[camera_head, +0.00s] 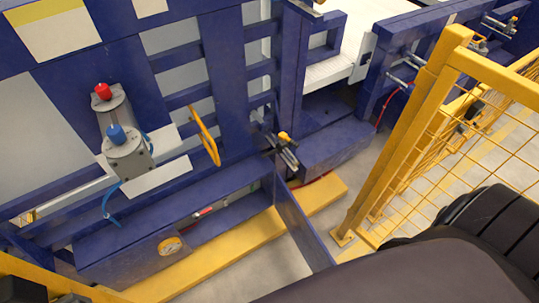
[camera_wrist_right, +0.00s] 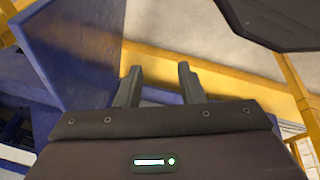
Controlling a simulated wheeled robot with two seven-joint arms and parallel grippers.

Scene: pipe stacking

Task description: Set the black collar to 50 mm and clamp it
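My right gripper (camera_wrist_right: 157,72) shows in the right wrist view with its two grey fingers apart. Nothing is held between them; a yellow beam and pale floor show beyond. In the head view, a dark fitting with a yellow knob and grey rods (camera_head: 286,150) sits on the blue frame near the middle. I cannot tell whether this is the black collar, and no 50 mm scale is readable. My right arm fills the lower right of the head view and its gripper is hidden there. My left gripper is not in view.
The blue machine frame (camera_head: 190,215) fills the left and middle. A cylinder with red and blue caps (camera_head: 125,150) stands on it. A yellow mesh fence (camera_head: 400,130) stands at the right. A thin blue plate (camera_head: 302,228) juts toward me. Grey floor (camera_head: 272,262) lies beside the plate.

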